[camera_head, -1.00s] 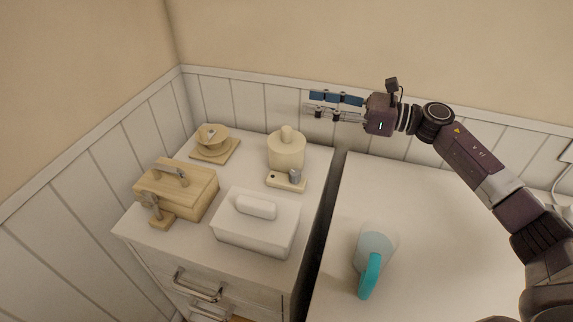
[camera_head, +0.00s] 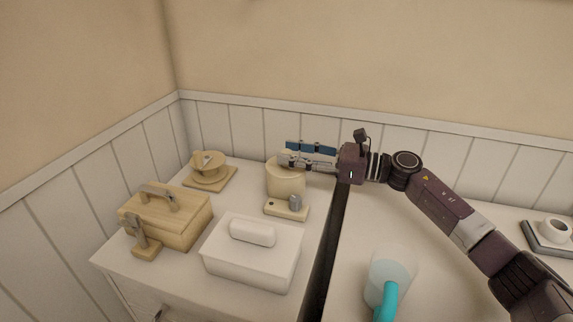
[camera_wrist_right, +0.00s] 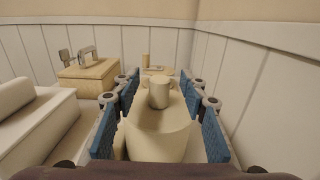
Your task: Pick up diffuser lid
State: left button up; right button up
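The diffuser (camera_head: 286,184) is a cream, round canister near the back right of the white drawer top. Its lid (camera_wrist_right: 158,135) has a short round knob (camera_wrist_right: 160,93), which shows between the finger pads in the right wrist view. My right gripper (camera_head: 288,154) comes in from the right at lid height. Its blue-padded fingers (camera_wrist_right: 160,115) are open on either side of the knob, with gaps to it; they hide much of the lid in the head view. My left gripper is not in view.
A small base with a grey knob (camera_head: 287,207) stands in front of the diffuser. A white lidded box (camera_head: 252,262), a wooden box (camera_head: 178,222) and a wooden dish (camera_head: 209,170) share the drawer top. A teal-handled pitcher (camera_head: 390,275) stands on the right counter.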

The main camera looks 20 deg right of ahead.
jog(key=shift+x, duration=0.95)
jog(key=shift+d, duration=0.1)
jog(key=shift+c, duration=0.4)
grip_shut()
